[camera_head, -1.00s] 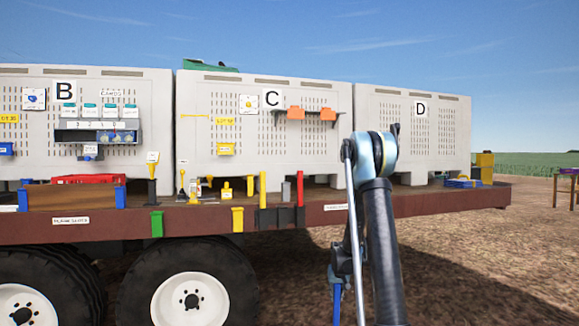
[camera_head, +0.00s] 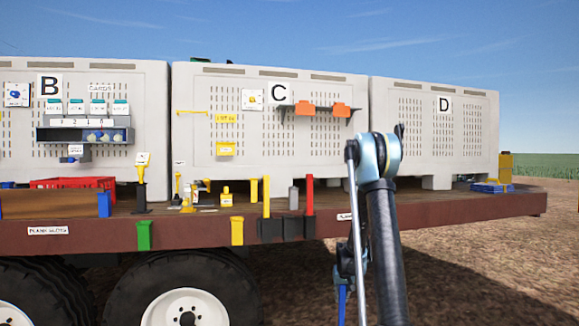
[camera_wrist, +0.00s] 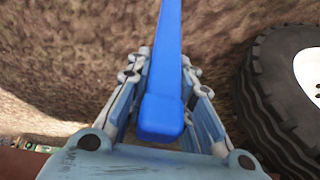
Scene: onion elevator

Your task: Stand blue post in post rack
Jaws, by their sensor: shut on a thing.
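The blue post (camera_wrist: 166,45) is in my gripper (camera_wrist: 160,70) in the wrist view. The fingers are shut on it near its thick, blocky end, and its long shaft runs toward the top of the picture over bare soil. In the head view the blue post (camera_head: 342,303) shows as a thin blue piece low beside my arm, and the gripper is mostly hidden there. The post rack (camera_head: 292,228) is a row of black sockets on the trailer's edge. A yellow post (camera_head: 266,196) stands in its left socket and a red post (camera_head: 309,194) in its right one. The middle socket shows no post.
The trailer deck (camera_head: 420,207) carries large grey bins marked B, C and D. Green (camera_head: 144,235) and yellow (camera_head: 237,231) holders hang on its edge left of the rack. A wheel (camera_wrist: 290,85) is close on the right in the wrist view. Open soil lies right of my arm.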

